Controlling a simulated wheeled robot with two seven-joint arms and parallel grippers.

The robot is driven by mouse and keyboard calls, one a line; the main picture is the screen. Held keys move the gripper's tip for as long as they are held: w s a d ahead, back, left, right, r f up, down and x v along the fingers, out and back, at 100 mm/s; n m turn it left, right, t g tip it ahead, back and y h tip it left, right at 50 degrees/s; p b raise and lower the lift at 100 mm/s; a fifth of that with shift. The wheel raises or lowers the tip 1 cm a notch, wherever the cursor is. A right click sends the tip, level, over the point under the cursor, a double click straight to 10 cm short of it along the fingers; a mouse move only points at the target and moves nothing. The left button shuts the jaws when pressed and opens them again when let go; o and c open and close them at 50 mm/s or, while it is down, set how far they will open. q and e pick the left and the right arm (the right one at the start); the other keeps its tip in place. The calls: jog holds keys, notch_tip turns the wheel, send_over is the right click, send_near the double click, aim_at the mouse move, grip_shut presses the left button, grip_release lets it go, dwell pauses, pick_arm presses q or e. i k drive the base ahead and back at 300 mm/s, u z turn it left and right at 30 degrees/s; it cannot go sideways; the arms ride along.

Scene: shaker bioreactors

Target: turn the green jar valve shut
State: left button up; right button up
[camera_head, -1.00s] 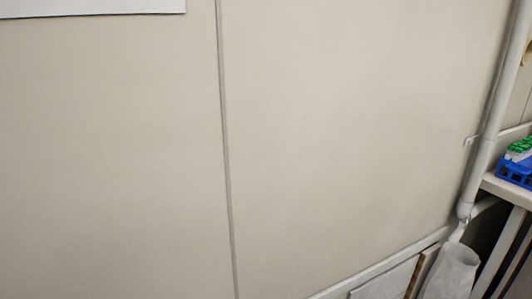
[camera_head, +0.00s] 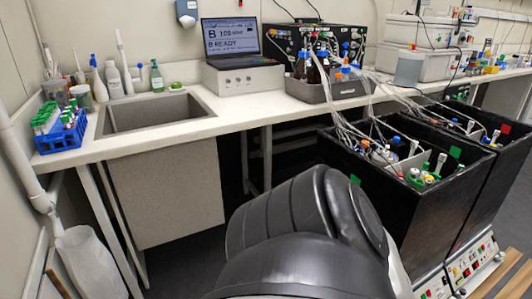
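Two black open-topped shaker boxes stand at the right, a nearer one (camera_head: 375,215) and a farther one (camera_head: 503,160). Jars with tubes and coloured caps sit inside them, partly hidden by the walls. In the nearer box a green-topped fitting (camera_head: 416,178) shows near the front right corner. Neither gripper is in view.
A white bench (camera_head: 240,107) runs behind, with a sink (camera_head: 155,112), a blue tube rack (camera_head: 62,133), a laptop (camera_head: 231,40) and a grey bottle tray (camera_head: 325,92). Loose tubing runs from the bench to the boxes. A dark rounded part of my body covers the lower middle.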

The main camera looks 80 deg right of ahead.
aim_at(411, 178)
jog(key=z, duration=3.9)
jog(key=i, duration=1)
jog(key=u, duration=1.25)
